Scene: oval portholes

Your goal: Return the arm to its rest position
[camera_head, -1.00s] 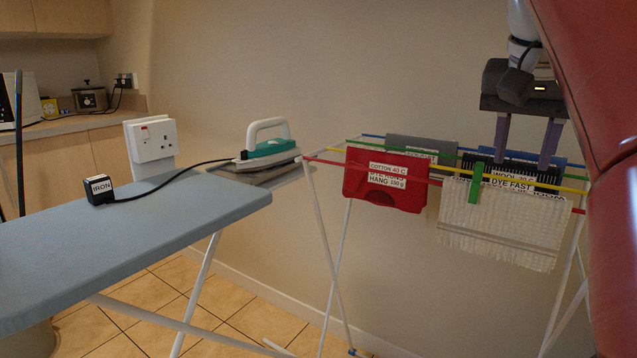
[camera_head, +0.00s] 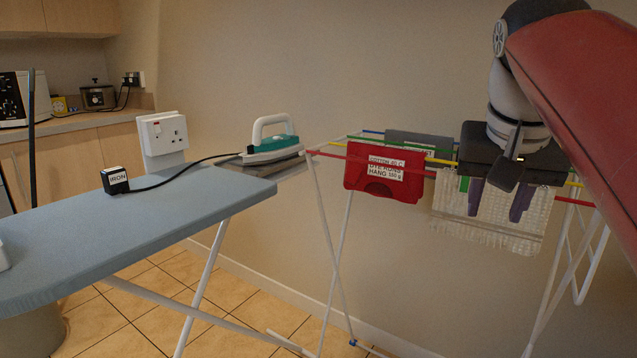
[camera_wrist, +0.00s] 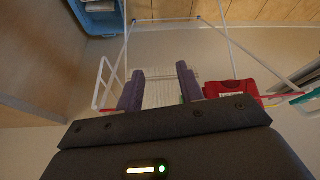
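My gripper (camera_head: 496,198) is in front of the right part of the drying rack, its two purple fingers pointing down and set apart. In the head view the fingers overlap the cream cloth (camera_head: 450,204) hanging there. In the wrist view the gripper (camera_wrist: 160,85) shows a clear gap between the fingers, with the pale cloth (camera_wrist: 165,93) beyond. No thing is seen held. My red arm link covers the upper right of the head view.
The rack's coloured rails (camera_head: 330,155) carry a red cloth (camera_head: 382,178) and a grey cloth (camera_head: 418,143). An ironing board (camera_head: 130,235) stands at left with an iron (camera_head: 268,145) and a black plug (camera_head: 115,180). A socket (camera_head: 163,135) stands behind it. Wall space above the rack is clear.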

